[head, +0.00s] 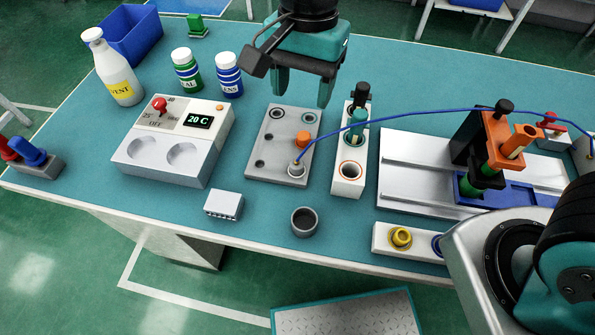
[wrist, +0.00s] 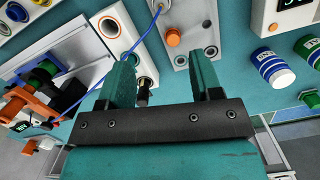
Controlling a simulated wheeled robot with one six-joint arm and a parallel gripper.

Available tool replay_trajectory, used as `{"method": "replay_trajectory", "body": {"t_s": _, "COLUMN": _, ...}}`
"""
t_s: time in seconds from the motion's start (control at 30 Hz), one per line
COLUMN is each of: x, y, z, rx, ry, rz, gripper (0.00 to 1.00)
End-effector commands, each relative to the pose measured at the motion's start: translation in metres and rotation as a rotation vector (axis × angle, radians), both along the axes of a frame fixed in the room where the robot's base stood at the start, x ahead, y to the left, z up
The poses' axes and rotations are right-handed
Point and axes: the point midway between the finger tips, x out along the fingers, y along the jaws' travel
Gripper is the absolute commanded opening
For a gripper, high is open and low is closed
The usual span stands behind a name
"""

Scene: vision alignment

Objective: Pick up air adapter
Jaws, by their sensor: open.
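I cannot tell for certain which part is the air adapter. A blue hose (head: 430,111) ends at a silver fitting (head: 297,168) on the near right corner of a grey plate (head: 258,165). A teal and black plug (head: 358,118) stands upright in the white rack (head: 346,186) beside the plate. My gripper (head: 302,100) is open and empty, pointing down above the far side of the plate, left of the plug. In the wrist view, the fingers (wrist: 163,75) are apart, and a dark plug part shows partly hidden beside the left finger.
An orange knob (head: 303,139) stands on the plate. A white control box (head: 178,145), two bottles, a grey cup (head: 305,222) and a small white block (head: 224,205) surround it. A silver fixture (head: 410,170) stands right of the rack. The hose arches over rack and fixture.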

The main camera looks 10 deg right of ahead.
Motion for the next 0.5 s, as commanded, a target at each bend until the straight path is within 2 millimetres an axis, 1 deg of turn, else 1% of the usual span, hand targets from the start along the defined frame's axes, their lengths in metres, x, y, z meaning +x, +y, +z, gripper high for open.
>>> {"method": "replay_trajectory", "body": {"t_s": 0.4, "x": -0.01, "y": 0.004, "z": -0.089, "rx": -0.007, "ry": 0.006, "rz": -0.008, "gripper": 0.59}}
{"method": "replay_trajectory", "body": {"t_s": 0.5, "x": -0.011, "y": 0.006, "z": -0.104, "rx": -0.005, "ry": 0.004, "rz": -0.007, "gripper": 0.59}}
